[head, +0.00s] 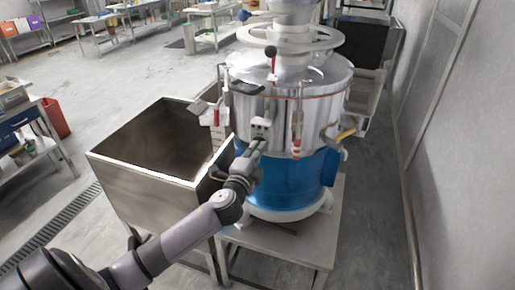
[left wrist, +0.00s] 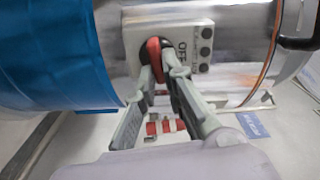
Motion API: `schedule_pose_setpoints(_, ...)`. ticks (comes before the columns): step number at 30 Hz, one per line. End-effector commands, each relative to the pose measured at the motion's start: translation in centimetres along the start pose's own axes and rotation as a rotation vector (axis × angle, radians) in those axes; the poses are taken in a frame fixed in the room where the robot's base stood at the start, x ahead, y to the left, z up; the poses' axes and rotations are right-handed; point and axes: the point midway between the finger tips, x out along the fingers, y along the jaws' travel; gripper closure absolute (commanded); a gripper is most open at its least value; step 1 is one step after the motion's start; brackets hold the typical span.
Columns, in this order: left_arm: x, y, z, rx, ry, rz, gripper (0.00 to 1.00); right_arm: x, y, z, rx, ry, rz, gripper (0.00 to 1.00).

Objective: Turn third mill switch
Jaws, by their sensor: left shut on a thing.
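The mill (head: 280,115) is a tall machine with a shiny steel drum over a blue base. Its switch panel (head: 260,127) is a small light plate on the front of the drum. In the left wrist view the panel (left wrist: 198,32) carries a red switch knob (left wrist: 154,55), the letters OFF and several black buttons. My left gripper (head: 256,147) reaches the panel from the lower left. In the left wrist view its fingertips (left wrist: 158,72) are shut on the red knob and partly hide it. My right gripper does not show.
An open steel bin (head: 125,185) stands left of the mill, close beside my left arm. The mill stands on a steel table (head: 300,245). Handles and clamps stick out around the drum. A grey wall (head: 450,150) is at the right.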

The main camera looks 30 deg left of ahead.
Motion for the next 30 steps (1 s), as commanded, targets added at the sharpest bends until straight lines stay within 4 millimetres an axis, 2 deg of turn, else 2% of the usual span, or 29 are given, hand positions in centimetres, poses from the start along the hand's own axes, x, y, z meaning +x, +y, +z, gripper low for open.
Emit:
schedule_pose_setpoints(10, -0.01, 0.14, -0.04, 0.15, 0.002, 0.0, 1.0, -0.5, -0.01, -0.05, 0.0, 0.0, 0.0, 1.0)
schedule_pose_setpoints(27, -0.02, 0.27, -0.04, 0.179, 0.002, 0.001, 1.0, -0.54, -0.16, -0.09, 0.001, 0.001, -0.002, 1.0)
schedule_pose_setpoints(28, -0.02, 0.27, -0.04, 0.179, 0.002, 0.001, 0.89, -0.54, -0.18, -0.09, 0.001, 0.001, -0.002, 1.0)
schedule_pose_setpoints(30, -0.02, 0.27, -0.04, 0.178, 0.002, 0.001, 0.84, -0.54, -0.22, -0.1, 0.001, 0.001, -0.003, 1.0)
